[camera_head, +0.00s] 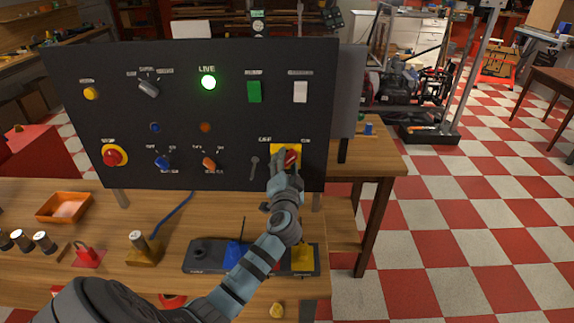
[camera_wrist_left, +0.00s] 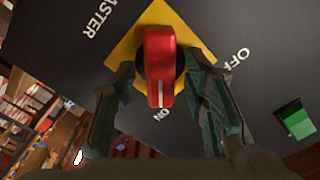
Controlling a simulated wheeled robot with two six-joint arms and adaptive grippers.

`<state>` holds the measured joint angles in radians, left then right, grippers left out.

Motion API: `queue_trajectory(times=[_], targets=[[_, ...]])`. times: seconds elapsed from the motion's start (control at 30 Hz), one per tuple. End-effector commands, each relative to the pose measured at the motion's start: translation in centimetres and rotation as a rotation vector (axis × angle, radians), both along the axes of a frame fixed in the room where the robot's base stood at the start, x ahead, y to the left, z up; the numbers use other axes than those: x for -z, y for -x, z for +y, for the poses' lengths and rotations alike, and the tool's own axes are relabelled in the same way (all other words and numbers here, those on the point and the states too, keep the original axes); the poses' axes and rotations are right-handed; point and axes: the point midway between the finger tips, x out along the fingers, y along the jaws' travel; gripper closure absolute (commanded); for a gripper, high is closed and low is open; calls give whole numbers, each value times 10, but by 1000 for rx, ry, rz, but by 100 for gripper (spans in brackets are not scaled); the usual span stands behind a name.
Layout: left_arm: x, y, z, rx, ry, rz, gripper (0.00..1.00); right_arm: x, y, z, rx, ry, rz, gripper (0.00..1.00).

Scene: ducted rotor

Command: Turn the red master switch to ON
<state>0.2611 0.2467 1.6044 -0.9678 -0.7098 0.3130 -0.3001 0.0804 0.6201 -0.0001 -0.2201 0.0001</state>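The red master switch (camera_head: 292,157) sits on a yellow plate at the lower right of the black panel. In the left wrist view the red handle (camera_wrist_left: 160,65) has a white line at its lower end, pointing toward the ON label. The OFF label is to the upper right there. My left gripper (camera_head: 284,157) is at the switch and hides part of it. In the left wrist view its two fingers (camera_wrist_left: 160,72) stand one on each side of the handle, with small gaps visible. My right gripper is not in view.
The black panel (camera_head: 200,120) also carries a lit green LIVE lamp (camera_head: 208,82), a red stop button (camera_head: 115,156) and several knobs. On the wooden bench are an orange tray (camera_head: 47,215) and a dark box with levers (camera_head: 207,252). Checkered floor lies open at right.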

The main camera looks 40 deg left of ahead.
Motion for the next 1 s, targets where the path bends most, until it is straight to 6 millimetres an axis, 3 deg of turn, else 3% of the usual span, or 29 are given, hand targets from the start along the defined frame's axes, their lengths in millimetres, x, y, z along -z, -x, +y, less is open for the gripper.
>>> queue_trajectory(times=[0.33,0.7,0.83,1.0], targets=[[2,8,-6,-1,3,2,58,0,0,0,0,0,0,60],[2,81,-63,1,5,2,58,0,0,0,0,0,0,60],[2,93,-72,-1,3,2,58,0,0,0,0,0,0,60],[1,95,-73,-1,1,1,58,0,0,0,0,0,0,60]])
